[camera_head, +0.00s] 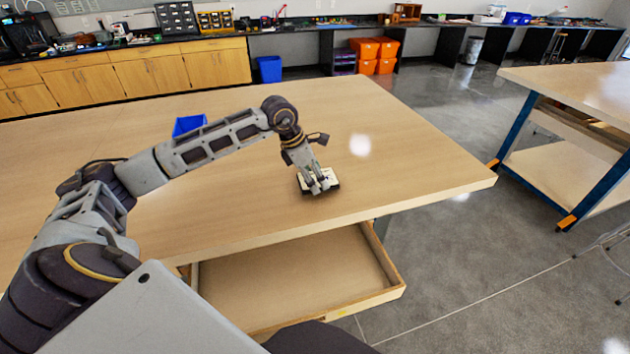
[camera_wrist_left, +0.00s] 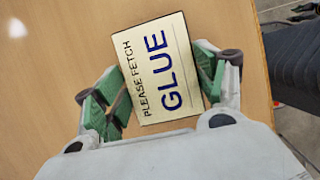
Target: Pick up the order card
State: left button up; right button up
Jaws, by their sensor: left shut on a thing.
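The order card (camera_head: 304,184) is a small cream card with a dark edge on the table near its front edge. In the left wrist view the order card (camera_wrist_left: 157,68) reads "PLEASE FETCH GLUE" in dark letters. My left gripper (camera_head: 318,187) reaches down onto it from above. In the left wrist view, the green fingertips of my left gripper (camera_wrist_left: 160,95) stand on either side of the card and are shut on it. I cannot tell whether the card is clear of the tabletop. My right gripper is not in view.
The wooden table (camera_head: 400,150) is mostly bare around the card. A blue bin (camera_head: 187,125) stands behind my left arm. An open, empty drawer (camera_head: 295,275) juts out below the table's front edge. Another table (camera_head: 585,90) stands at the right across a floor gap.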

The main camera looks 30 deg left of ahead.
aim_at(315, 180)
pick_arm(q)
jog(key=shift+r, duration=4.15)
